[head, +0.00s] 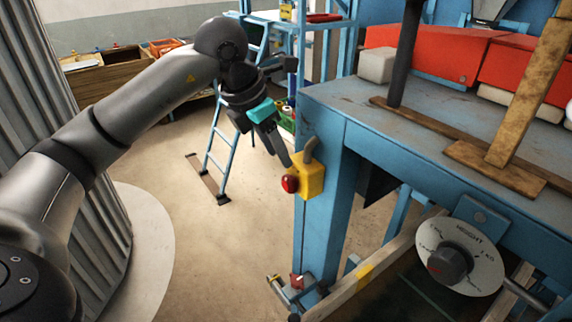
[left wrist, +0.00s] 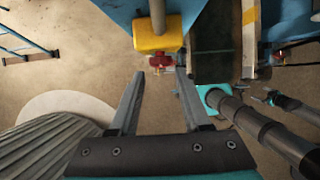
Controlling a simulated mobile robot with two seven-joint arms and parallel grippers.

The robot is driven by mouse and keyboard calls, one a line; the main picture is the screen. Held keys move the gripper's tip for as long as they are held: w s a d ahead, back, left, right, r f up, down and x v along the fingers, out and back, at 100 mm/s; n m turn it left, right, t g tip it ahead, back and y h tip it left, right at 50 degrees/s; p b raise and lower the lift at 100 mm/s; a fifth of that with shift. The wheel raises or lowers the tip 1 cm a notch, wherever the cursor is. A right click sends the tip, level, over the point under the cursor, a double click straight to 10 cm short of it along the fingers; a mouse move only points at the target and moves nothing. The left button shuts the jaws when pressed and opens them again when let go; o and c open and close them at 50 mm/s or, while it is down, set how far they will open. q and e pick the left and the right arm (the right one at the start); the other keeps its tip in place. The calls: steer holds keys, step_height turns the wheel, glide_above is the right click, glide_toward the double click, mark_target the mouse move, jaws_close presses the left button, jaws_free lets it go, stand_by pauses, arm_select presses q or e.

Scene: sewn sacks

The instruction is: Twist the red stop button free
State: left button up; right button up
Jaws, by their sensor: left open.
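The red stop button (head: 289,183) sticks out from a yellow box (head: 314,178) on the corner post of a blue bench. In the left wrist view the red button (left wrist: 160,61) shows lobes below the yellow box (left wrist: 158,35). My left gripper (head: 281,157) is open and empty, just above and behind the button in the head view. In the left wrist view its two fingers stand apart, with the button beyond the gap between their tips; I see no contact.
The blue bench (head: 335,98) with its post stands close to the right of the button. A round height dial (head: 460,256) is at lower right. A blue ladder (head: 222,150) stands behind. The floor left of the post is clear.

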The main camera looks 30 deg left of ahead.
mark_target(289, 177)
arm_select(q)
steer(key=x, duration=0.5)
steer(key=shift+w+f+p, duration=0.15)
steer(key=shift+f+p, duration=0.2)
steer(key=shift+p, duration=0.05)
steer(key=shift+c, duration=0.3)
jaws_close()
